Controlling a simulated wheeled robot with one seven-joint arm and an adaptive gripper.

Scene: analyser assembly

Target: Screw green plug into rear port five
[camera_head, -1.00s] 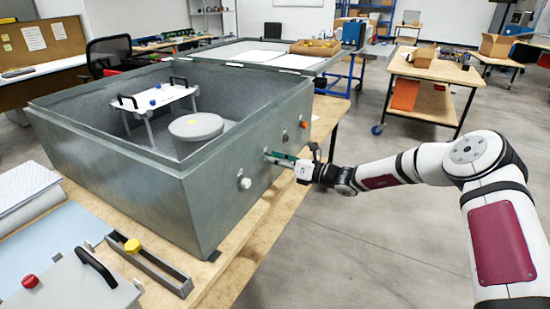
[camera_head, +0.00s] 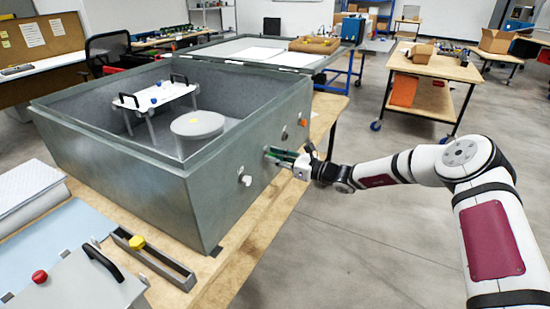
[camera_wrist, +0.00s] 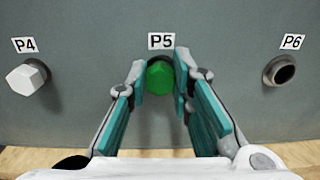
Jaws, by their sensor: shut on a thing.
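The green plug (camera_wrist: 160,78) sits at the port under the P5 label (camera_wrist: 161,41) on the grey cabinet wall (camera_head: 230,190). How deep it is seated cannot be seen. My gripper (camera_wrist: 161,72) is at the plug, its two teal fingers on either side of it. In the head view my gripper (camera_head: 279,156) reaches the cabinet's right wall from the right. The plug is hidden by the fingers there.
A white plug (camera_wrist: 27,77) sits at P4, left of my gripper. The P6 port (camera_wrist: 281,70) is an open hole to the right. An orange plug (camera_head: 303,122) is farther along the wall. A yellow-knobbed rack (camera_head: 150,260) and red-knobbed box (camera_head: 75,285) are at front left.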

